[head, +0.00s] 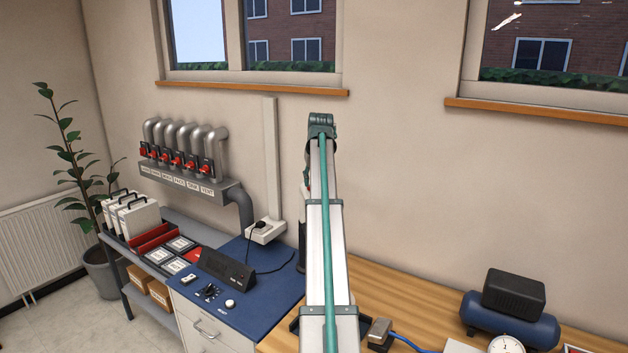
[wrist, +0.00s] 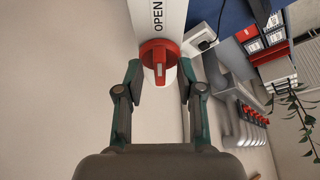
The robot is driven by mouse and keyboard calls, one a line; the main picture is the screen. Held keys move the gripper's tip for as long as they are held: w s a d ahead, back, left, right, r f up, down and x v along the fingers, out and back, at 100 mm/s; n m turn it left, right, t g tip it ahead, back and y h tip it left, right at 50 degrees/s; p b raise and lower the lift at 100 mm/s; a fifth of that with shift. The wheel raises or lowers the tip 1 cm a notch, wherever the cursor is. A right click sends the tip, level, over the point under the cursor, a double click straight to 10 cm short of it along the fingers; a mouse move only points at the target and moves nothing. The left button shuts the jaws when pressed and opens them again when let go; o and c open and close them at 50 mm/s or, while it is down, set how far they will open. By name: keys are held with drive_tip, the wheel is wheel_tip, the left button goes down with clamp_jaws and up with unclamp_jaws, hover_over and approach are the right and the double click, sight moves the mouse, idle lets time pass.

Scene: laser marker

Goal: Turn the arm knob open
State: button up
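The red knob (wrist: 158,62), round with a raised grip bar and a white mark, shows in the wrist view. It sits at the end of a white body (wrist: 158,15) printed with the word "OPEN". The white mark runs roughly up and down in the picture. My gripper (wrist: 160,72) is open, with one finger on each side of the knob. A gap shows beside each finger, so I see no clear contact. In the head view my own arm stands in front, and the knob and gripper are hidden behind it.
Grey pipes with several red valve handles (head: 178,160) hang on the wall at left. A blue bench top (head: 235,310) holds a black box (head: 228,268). A power socket (head: 265,232) is on the wall. A blue compressor (head: 508,322) stands on the wooden table (head: 400,292) at right.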

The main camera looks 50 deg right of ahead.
drive_tip(key=v, duration=1.2)
drive_tip(key=shift+d, duration=0.1)
